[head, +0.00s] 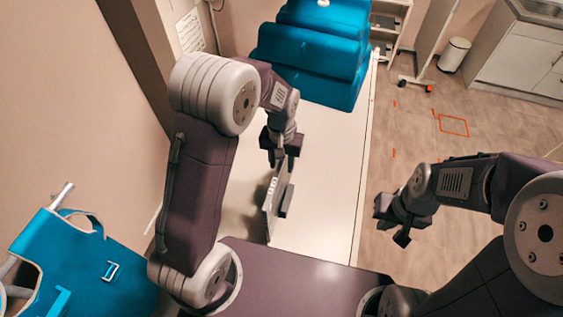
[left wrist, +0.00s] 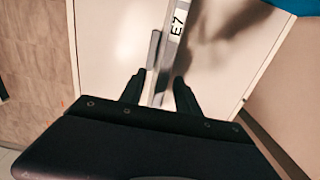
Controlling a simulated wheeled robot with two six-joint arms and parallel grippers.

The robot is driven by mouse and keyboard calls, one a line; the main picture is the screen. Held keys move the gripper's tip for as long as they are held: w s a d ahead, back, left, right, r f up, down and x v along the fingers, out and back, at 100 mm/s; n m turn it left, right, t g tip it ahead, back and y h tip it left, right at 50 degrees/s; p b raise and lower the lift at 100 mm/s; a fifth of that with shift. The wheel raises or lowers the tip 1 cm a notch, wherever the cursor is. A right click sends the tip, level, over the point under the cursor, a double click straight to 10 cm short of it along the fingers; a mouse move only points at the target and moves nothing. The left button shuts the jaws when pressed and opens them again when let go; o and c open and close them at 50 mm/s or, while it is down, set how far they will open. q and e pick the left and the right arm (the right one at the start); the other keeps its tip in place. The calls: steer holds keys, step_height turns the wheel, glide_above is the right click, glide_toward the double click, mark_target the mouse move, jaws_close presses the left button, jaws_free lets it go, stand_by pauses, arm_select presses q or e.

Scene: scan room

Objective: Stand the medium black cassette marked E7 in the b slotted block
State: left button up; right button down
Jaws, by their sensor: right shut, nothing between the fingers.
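The cassette marked E7 (left wrist: 178,28) shows in the left wrist view as a narrow pale edge with a white label, running down between the fingers. In the head view the cassette (head: 270,210) is a thin grey plate on edge over the white table. My left gripper (head: 281,153) is at its far end; in its wrist view the fingers (left wrist: 159,90) stand apart on either side, with small gaps beside it. A short dark grey piece (head: 287,202) lies along its right side. I cannot make out a block marked b. My right gripper (head: 402,221) is shut and empty, right of the table.
The white table (head: 330,170) is bare right of the cassette. A blue cushioned seat (head: 310,60) fills its far end. A white bin (head: 454,54) and cabinets (head: 520,55) are at the far right.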

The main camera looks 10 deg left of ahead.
arm_select(q)
steer(key=shift+f, duration=0.1)
steer(key=shift+r, duration=0.2)
step_height(320, 180, up, 9)
steer(key=shift+f+b, duration=0.1)
steer(key=shift+b, duration=0.85)
step_height(320, 180, up, 6)
steer(key=p, duration=0.6)
